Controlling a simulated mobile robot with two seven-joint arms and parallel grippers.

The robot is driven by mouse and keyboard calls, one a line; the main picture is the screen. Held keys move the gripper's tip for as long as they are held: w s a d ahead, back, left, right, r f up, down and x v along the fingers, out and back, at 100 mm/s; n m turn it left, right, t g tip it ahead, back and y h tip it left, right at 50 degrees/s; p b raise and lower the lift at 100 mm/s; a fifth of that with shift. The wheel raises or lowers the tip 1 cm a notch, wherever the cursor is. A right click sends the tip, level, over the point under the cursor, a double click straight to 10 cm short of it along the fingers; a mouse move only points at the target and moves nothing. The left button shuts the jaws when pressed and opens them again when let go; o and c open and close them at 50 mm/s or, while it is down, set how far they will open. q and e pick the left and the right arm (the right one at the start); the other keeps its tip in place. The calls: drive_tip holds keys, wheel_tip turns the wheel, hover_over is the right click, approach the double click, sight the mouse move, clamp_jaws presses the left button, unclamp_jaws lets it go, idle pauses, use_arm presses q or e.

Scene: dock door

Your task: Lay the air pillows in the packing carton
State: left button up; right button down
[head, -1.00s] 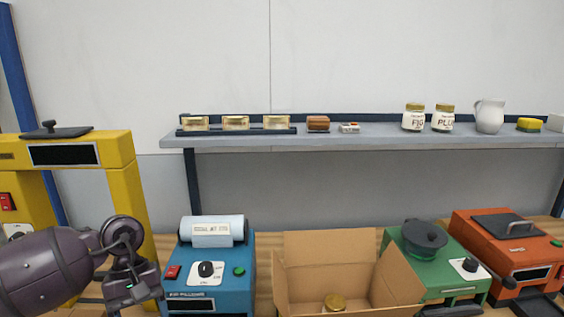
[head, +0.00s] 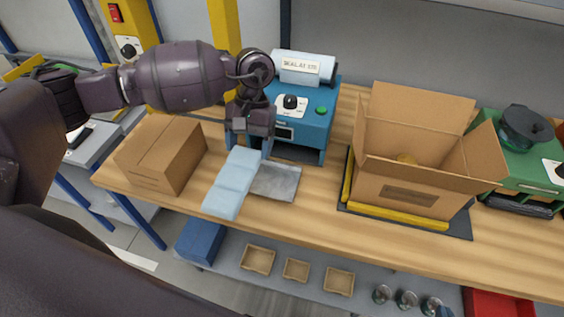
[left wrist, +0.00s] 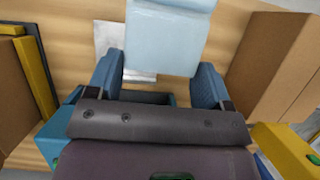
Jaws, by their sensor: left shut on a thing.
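My left gripper (head: 248,142) is shut on a strip of pale blue air pillows (head: 231,184), in front of the blue air-pillow machine (head: 305,120). The strip hangs out toward the table's front edge. In the left wrist view, the air pillows (left wrist: 168,35) stretch away between the two blue fingers (left wrist: 157,82). The packing carton (head: 398,188) stands to the right with its flaps open. My right gripper is not in view.
A grey sheet (head: 277,183) lies on the table beside the pillows. A closed brown box (head: 162,152) stands left. Yellow bars (head: 398,217) edge the carton's front and left. A green machine (head: 533,165) stands at right. Small trays (head: 297,270) sit on a lower shelf.

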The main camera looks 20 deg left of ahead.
use_arm(q)
drive_tip(key=a+r+n, duration=0.1)
drive_tip(key=n, duration=0.1)
drive_tip(key=a+r+n+h, duration=0.1)
drive_tip(key=a+n, duration=0.1)
drive_tip(key=shift+a+r+h, duration=0.15)
drive_tip(key=shift+a+h, duration=0.15)
wheel_tip(320, 180, up, 7)
drive_tip(key=n+t+h, duration=0.3)
drive_tip(key=n+t, duration=0.1)
drive_tip(key=n, duration=0.8)
hover_over(234, 146)
drive_tip(key=w+a, duration=0.1)
drive_tip(key=w, duration=0.2)
drive_tip(key=shift+w+d+n+t, duration=0.1)
drive_tip(key=shift+w+n+t, duration=0.1)
drive_tip(key=shift+n, duration=0.35)
drive_tip(key=shift+w+d+n+t, duration=0.1)
drive_tip(key=shift+n+t, duration=0.1)
drive_tip(key=shift+n, duration=0.35)
use_arm(e)
drive_tip(key=shift+w+r, duration=0.1)
drive_tip(key=shift+w+a+r, duration=0.1)
drive_tip(key=shift+w, duration=0.05)
use_arm(q)
drive_tip(key=shift+f+p, duration=0.9)
drive_tip(key=shift+f, duration=9)
use_arm(e)
drive_tip(key=shift+s+r, duration=0.2)
drive_tip(key=shift+r, duration=0.45)
